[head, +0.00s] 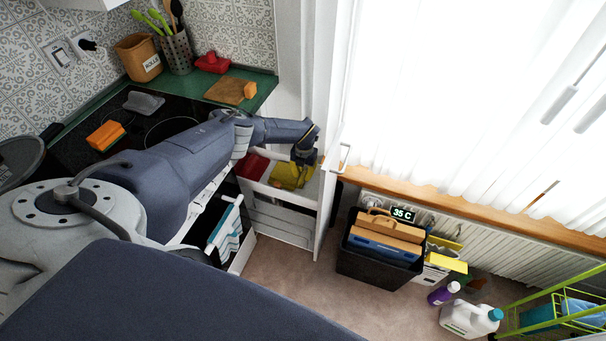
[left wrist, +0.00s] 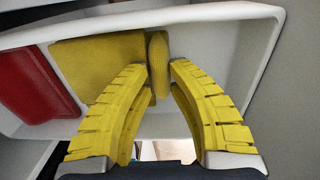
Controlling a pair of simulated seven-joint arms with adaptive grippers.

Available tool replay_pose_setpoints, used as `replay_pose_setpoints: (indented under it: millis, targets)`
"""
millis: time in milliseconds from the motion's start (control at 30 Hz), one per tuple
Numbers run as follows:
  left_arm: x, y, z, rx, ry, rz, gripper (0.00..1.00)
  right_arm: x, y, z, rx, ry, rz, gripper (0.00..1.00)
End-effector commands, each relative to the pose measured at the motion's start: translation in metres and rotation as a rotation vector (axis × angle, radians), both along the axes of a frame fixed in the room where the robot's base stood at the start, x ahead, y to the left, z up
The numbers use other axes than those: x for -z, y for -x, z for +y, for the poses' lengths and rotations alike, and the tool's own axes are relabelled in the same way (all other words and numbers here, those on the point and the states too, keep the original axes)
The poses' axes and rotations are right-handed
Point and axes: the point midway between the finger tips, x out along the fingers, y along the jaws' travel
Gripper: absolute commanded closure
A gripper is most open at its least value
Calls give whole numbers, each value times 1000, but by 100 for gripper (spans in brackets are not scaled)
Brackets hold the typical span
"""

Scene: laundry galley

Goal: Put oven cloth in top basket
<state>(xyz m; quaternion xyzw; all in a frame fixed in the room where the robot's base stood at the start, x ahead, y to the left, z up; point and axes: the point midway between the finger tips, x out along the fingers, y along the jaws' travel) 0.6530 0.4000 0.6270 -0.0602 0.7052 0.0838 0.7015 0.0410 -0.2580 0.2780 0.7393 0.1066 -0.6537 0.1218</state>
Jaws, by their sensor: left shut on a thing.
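My left gripper (head: 304,163) reaches down into the white top basket (head: 272,197) beside the worktop. In the left wrist view, my left gripper (left wrist: 160,66) is shut on a small yellow cloth (left wrist: 158,52), seen as a narrow folded strip between the fingertips. The strip is still inside the basket (left wrist: 230,62). A wider flat yellow cloth (left wrist: 98,62) lies just left of it, and a red cloth (left wrist: 38,88) lies further left. The label of the cloth cannot be read, so I cannot tell which is called the oven cloth. My right gripper is not in view.
A white door edge (head: 326,205) stands right of the basket. The dark hob (head: 80,150) and green worktop (head: 262,80) are to the left. A black tool crate (head: 375,268) and bottles (head: 468,318) stand on the floor; some floor in front is clear.

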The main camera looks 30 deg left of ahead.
Motion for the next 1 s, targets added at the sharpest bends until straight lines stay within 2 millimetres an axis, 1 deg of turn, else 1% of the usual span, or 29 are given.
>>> replay_pose_setpoints:
  millis: [467,500,667,900,1000]
  targets:
    - [4,0,0,-1,0,0,100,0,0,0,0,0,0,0]
    - [4,0,0,-1,0,0,75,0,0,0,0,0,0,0]
    - [4,0,0,0,0,0,57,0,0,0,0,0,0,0]
    - [4,0,0,0,0,0,56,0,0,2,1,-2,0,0]
    - [0,-1,0,1,1,-1,56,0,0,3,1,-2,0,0]
